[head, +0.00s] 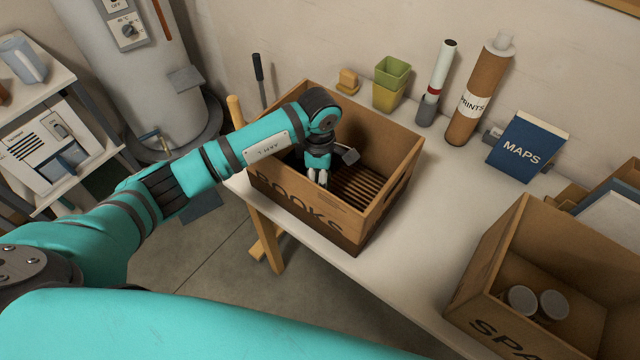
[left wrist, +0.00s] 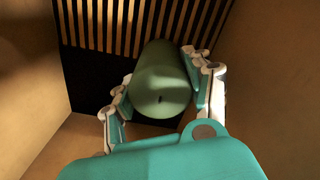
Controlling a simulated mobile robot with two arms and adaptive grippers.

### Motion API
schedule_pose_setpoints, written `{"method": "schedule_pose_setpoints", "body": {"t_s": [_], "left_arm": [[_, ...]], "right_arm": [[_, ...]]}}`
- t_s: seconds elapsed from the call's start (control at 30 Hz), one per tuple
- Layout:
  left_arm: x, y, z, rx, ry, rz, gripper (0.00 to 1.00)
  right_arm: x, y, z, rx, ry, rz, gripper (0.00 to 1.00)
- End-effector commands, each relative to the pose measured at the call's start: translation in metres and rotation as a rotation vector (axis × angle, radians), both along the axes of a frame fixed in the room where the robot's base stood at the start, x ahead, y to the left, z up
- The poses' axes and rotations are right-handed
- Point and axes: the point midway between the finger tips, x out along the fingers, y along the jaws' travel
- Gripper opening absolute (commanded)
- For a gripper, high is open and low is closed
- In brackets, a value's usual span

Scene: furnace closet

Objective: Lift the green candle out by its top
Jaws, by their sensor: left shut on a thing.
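The green candle (left wrist: 160,82) stands in the left wrist view with its top toward the camera and a small dark wick mark on it. My left gripper (left wrist: 162,98) has a finger on each side of the candle and is shut on it near its top. In the head view my left gripper (head: 318,178) reaches down inside the wooden box marked BOOKS (head: 300,204); the candle is hidden there. The box has a dark slatted floor (left wrist: 125,25). My right gripper is not in view.
The BOOKS box walls surround the gripper closely. Green and yellow pots (head: 392,72), a cardboard PRINTS tube (head: 482,90) and a blue MAPS box (head: 526,148) stand behind it. Another open box (head: 480,262) holding two grey-topped cylinders (head: 538,304) is at right. Bare tabletop (head: 430,200) lies between the boxes.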

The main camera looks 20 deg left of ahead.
Motion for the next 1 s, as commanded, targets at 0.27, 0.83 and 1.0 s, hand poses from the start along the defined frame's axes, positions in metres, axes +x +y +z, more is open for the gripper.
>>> {"method": "schedule_pose_setpoints", "body": {"t_s": [0.27,0.83,1.0], "left_arm": [[0.001,0.000,0.022,0.000,-0.002,0.000,0.12],[0.000,0.000,0.038,-0.001,-0.001,0.000,0.12],[0.001,0.000,0.050,0.001,-0.003,0.000,0.12]], "right_arm": [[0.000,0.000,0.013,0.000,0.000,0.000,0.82],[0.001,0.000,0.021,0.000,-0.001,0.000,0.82],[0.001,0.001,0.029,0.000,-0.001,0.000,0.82]]}}
